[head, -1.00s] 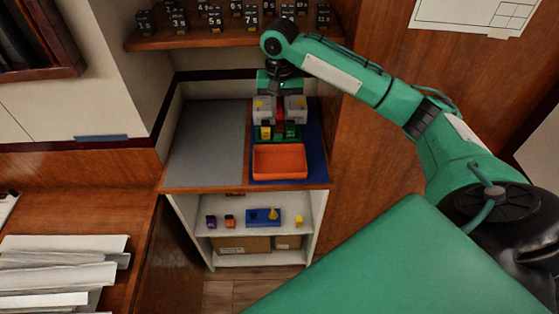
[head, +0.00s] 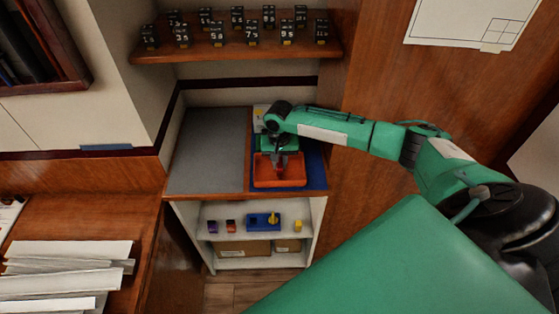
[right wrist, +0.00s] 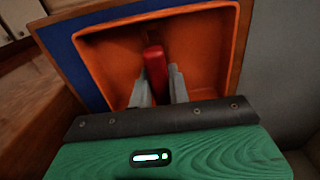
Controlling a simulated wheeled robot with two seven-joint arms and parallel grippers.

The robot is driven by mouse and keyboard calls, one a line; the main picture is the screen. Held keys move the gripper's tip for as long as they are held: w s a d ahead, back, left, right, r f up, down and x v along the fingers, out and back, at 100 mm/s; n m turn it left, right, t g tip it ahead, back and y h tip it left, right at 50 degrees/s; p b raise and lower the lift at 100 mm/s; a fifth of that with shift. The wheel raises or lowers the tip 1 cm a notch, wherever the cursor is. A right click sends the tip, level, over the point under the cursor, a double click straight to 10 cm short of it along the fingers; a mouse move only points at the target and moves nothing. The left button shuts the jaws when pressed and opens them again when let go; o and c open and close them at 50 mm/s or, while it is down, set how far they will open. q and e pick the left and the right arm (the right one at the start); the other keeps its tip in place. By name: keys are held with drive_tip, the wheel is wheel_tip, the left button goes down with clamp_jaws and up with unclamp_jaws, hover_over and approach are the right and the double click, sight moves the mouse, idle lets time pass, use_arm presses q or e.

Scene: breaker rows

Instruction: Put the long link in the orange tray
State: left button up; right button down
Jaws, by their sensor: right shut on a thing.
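The long link (right wrist: 155,70) is a red bar, seen in the right wrist view between the grey fingers of my right gripper (right wrist: 160,92). My right gripper is shut on it. In the head view my right gripper (head: 281,163) points down over the orange tray (head: 280,182), and the link is mostly hidden there. The tray also shows in the right wrist view (right wrist: 105,65), its walls around the link. I cannot tell whether the link touches the tray floor. My left gripper is not in view.
The tray stands on a blue mat (head: 317,172) at the counter's right side. A grey mat (head: 208,150) to its left is bare. Numbered black blocks (head: 251,33) stand on the shelf above. The lower shelf holds a blue block (head: 262,221) and small coloured parts.

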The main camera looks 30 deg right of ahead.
drive_tip(key=shift+f, duration=0.15)
drive_tip(key=shift+f, duration=0.15)
drive_tip(key=c, duration=1.3)
unclamp_jaws()
wheel_tip(320, 180, up, 11)
drive_tip(key=b, duration=0.3)
drive_tip(key=shift+r, duration=0.65)
